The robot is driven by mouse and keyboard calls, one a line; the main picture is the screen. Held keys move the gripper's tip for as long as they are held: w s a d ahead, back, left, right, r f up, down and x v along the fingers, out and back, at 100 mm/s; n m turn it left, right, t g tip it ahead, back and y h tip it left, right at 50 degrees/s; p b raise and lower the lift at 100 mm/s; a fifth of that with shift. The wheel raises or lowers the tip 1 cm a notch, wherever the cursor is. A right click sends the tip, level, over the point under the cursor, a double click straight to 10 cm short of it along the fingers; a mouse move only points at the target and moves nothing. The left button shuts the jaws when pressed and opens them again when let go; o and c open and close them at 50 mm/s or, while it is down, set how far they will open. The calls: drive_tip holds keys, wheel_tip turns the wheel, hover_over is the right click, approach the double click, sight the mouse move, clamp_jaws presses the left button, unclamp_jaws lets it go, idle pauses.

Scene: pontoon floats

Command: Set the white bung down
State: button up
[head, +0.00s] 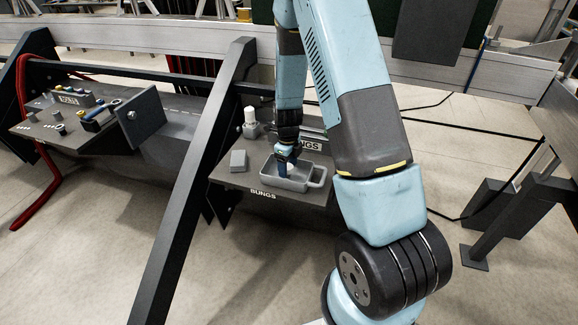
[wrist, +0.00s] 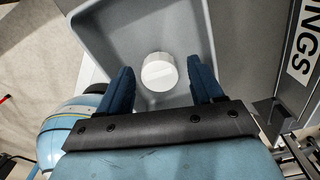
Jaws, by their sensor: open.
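The white bung (wrist: 159,72) is a short white cylinder. In the wrist view it lies inside a grey tray (wrist: 95,35), on or near its floor, between and just beyond my fingertips. My gripper (wrist: 160,88) is open, with a blue finger on each side of the bung and a visible gap to each. Only a small part of the bung (head: 290,167) shows there, below the fingers.
The tray stands on a dark shelf (head: 232,177) labelled BUNGS. A dark slanted post (head: 190,180) rises left of the shelf. A second shelf (head: 70,128) with small parts is farther left.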

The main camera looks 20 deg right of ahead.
wheel_tip(320, 180, up, 11)
wheel_tip(320, 180, up, 12)
drive_tip(key=n+t, duration=0.1)
drive_tip(key=n, duration=0.6)
hover_over(288, 166)
drive_tip(key=s, duration=0.5)
drive_tip(key=s+r+n+t, duration=0.2)
drive_tip(key=s+r+n, duration=0.7)
drive_tip(key=s+n, duration=0.1)
drive_tip(key=s+r+n+t, duration=0.2)
drive_tip(key=s+r+n, duration=0.7)
drive_tip(key=s, duration=0.4)
drive_tip(key=shift+s+n+t, duration=0.2)
drive_tip(key=shift+n+t, duration=0.1)
drive_tip(key=shift+n, duration=0.4)
drive_tip(key=shift+d, duration=0.1)
